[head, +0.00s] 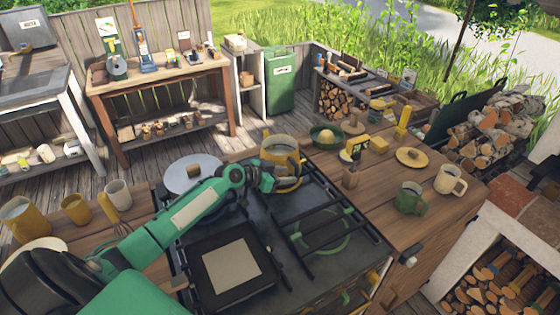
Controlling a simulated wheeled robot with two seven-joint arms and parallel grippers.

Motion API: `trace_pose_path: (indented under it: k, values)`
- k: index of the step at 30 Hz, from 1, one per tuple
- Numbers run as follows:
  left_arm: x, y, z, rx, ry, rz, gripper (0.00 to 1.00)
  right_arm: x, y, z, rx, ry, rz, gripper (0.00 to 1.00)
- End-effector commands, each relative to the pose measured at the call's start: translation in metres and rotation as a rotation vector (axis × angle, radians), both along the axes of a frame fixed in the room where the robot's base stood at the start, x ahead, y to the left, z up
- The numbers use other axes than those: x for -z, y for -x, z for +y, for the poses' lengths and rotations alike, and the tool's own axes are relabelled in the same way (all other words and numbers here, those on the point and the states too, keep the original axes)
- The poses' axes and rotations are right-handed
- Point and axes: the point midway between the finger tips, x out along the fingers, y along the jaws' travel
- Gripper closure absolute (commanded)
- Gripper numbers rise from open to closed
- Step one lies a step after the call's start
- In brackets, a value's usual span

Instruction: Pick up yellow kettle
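The yellow kettle (283,150) stands upright at the back of the dark stove top, right of the round silver lid. My green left arm reaches in from the lower left. Its dark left gripper (268,179) is right at the front left side of the kettle and covers part of its lower side. The fingers are small and dark against the kettle, so I cannot tell whether they are apart, shut or touching it. My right gripper is out of view.
A silver lid (192,175) lies left of the kettle. Black grates (330,225) and a dark square pan (232,268) are in front. A green mug (410,198), a cream mug (450,180) and a green hat-shaped dish (326,136) stand on the wooden counter to the right.

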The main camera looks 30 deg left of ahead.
Motion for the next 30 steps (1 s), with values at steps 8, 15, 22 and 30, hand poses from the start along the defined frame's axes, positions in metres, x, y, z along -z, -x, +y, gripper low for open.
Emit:
trace_pose_path:
  k: [8,15,22,30]
  values:
    - [0.012,-0.031,-0.021,-0.001,0.003,0.001,0.61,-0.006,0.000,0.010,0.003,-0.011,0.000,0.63]
    - [0.016,-0.038,-0.024,0.000,0.000,0.000,0.61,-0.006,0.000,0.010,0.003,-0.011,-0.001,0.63]
    - [0.015,-0.037,-0.024,0.000,0.000,0.000,0.84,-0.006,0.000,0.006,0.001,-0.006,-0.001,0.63]
    - [0.016,-0.037,-0.024,0.000,0.001,0.000,1.00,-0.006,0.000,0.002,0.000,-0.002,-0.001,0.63]
